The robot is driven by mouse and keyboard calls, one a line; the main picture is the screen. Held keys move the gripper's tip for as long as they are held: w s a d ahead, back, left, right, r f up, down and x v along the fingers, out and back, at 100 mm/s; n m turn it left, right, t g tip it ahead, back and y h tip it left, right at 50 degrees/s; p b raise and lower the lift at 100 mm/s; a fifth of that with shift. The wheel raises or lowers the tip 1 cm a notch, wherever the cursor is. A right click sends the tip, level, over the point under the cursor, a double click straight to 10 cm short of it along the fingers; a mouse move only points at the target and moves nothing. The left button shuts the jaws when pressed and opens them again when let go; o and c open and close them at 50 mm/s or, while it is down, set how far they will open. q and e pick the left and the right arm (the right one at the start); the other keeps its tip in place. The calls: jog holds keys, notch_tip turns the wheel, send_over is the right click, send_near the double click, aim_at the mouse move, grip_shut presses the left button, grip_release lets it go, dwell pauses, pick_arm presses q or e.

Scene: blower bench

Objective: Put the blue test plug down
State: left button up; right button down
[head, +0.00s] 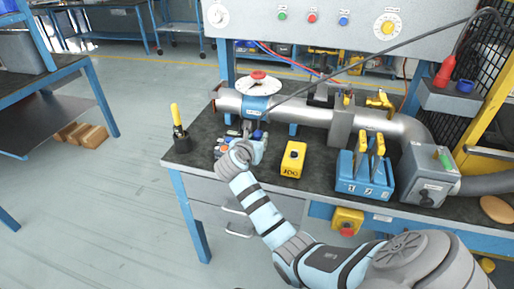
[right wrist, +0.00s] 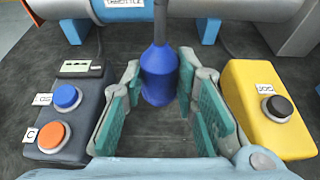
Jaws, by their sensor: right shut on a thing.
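The blue test plug (right wrist: 159,76) is upright between the fingers of my right gripper (right wrist: 162,92) in the right wrist view. A thin dark lead rises from its top. The right gripper is shut on the plug, above the dark bench top. In the head view this gripper (head: 247,138) is at the left of the bench, just in front of the pipe, and mostly covers the plug. A blue cup (head: 465,86) sits on a grey shelf box (head: 450,99) at the far right, beside a red plug (head: 445,71). My left gripper is not in view.
A yellow JOG box (head: 293,159) stands right of the gripper, and a grey box with blue and orange buttons (right wrist: 66,117) stands left. The pipe (head: 310,112) with a dial runs behind.

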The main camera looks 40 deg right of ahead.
jog(key=shift+f, duration=0.95)
jog(key=shift+f, duration=0.3)
jog(key=c, duration=1.3)
grip_release()
jog(key=shift+a+r, duration=0.1)
jog(key=shift+r, duration=0.4)
jog(key=p+v, duration=0.2)
jog(key=v, duration=0.9)
jog(key=shift+s+a+r, duration=0.1)
jog(key=shift+s+a, duration=0.15)
jog(key=shift+a, duration=0.05)
